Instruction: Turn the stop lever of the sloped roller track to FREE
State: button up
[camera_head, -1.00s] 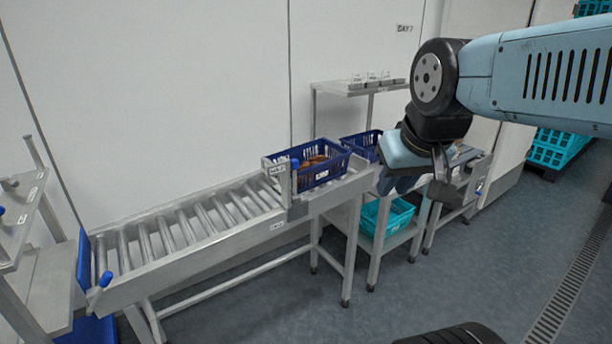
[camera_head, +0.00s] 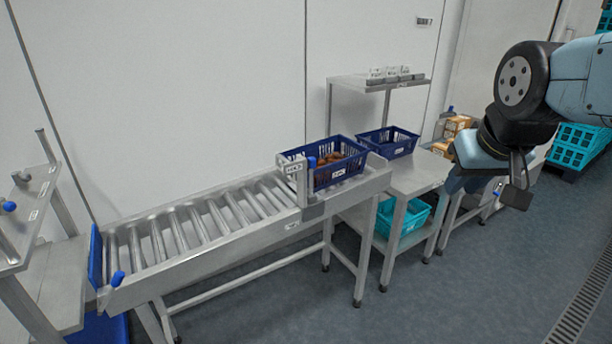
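The sloped roller track (camera_head: 215,252) runs from the upper right down to the lower left. Near its upper end stands a grey upright stop with a small label (camera_head: 294,168), too small to read surely, and a blue-tipped lever (camera_head: 312,163) pointing up. A blue crate of brown dates (camera_head: 338,172) sits on the rollers just behind this stop. Another blue-knobbed handle (camera_head: 117,279) is at the track's low end. My gripper (camera_head: 515,193) hangs at the right, well away from the track and touching nothing there; its fingers are not clear enough to tell open or shut.
A grey rack (camera_head: 40,262) stands at the left. The floor in front of the track (camera_head: 430,310) is clear.

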jog(key=w+a+f+n+t, duration=0.1)
jog(key=w+f, duration=0.1)
jog(key=w, duration=0.5)
jog(key=w+a+f+n+t, duration=0.1)
jog(key=w+f, duration=0.1)
jog(key=w, duration=0.6)
jog(key=n+t+y, duration=0.5)
jog(key=t+y, duration=0.2)
jog(key=y, duration=0.3)
send_near(312, 180)
jog(key=x, duration=1.2)
jog(key=shift+w+a, duration=0.2)
grip_shut()
